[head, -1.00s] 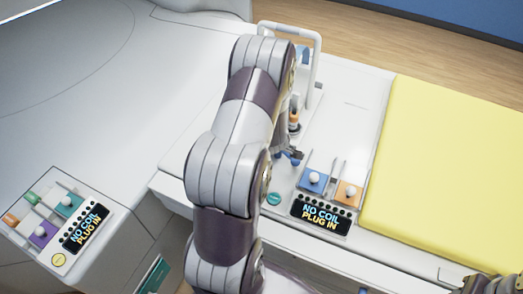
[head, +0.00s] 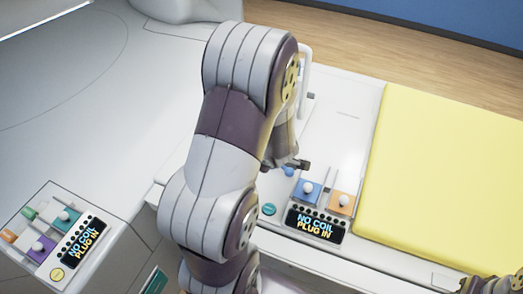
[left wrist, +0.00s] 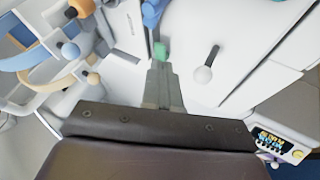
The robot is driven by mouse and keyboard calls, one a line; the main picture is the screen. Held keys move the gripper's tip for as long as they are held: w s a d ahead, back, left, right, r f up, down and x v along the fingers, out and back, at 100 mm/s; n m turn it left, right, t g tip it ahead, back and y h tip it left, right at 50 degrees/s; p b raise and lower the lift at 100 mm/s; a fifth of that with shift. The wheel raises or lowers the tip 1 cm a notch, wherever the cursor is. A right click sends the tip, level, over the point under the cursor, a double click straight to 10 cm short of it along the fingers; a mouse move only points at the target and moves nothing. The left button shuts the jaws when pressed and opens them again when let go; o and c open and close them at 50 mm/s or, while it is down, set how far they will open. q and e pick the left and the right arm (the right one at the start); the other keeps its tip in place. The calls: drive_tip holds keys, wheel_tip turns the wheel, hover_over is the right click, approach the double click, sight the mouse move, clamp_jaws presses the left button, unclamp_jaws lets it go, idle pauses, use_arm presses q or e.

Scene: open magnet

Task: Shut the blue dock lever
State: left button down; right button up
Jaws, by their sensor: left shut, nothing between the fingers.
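A small blue handle (head: 288,171) shows in the head view, partly hidden by my left gripper. A blue slotted plate with a white knob (head: 308,188) lies just in front of it, beside an orange plate with a white knob (head: 342,202). I cannot tell which blue part is the dock lever. My left gripper (head: 303,164) is beside the blue handle; contact is unclear. In the left wrist view its fingers (left wrist: 160,88) are shut and empty, pointing toward a green piece (left wrist: 160,50) and a blue piece (left wrist: 152,14). My right gripper (head: 492,283) is partly visible at the lower right corner.
A black display (head: 317,224) reads "NO COIL PLUG IN", with a teal round button (head: 268,210) beside it. A yellow pad (head: 445,170) covers the table on the right. A second panel (head: 55,235) with green, teal, purple and orange parts stands at left. My left arm blocks the middle.

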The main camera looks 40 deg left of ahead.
drive_tip(key=shift+c, duration=0.3)
drive_tip(key=c, duration=0.6)
drive_tip(key=shift+a, duration=0.1)
clamp_jaws()
use_arm(q)
drive_tip(key=w+d+r+m+t+h, duration=0.15)
drive_tip(key=d+m+h, duration=0.35)
drive_tip(key=d+m, duration=0.5)
drive_tip(key=s+d+r+m+g+h, duration=0.1)
drive_tip(key=s+d+m+g, duration=0.3)
drive_tip(key=s+d+m, duration=0.4)
drive_tip(key=shift+r+m, duration=0.85)
drive_tip(key=shift+m, duration=0.35)
use_arm(e)
drive_tip(key=shift+w, duration=0.1)
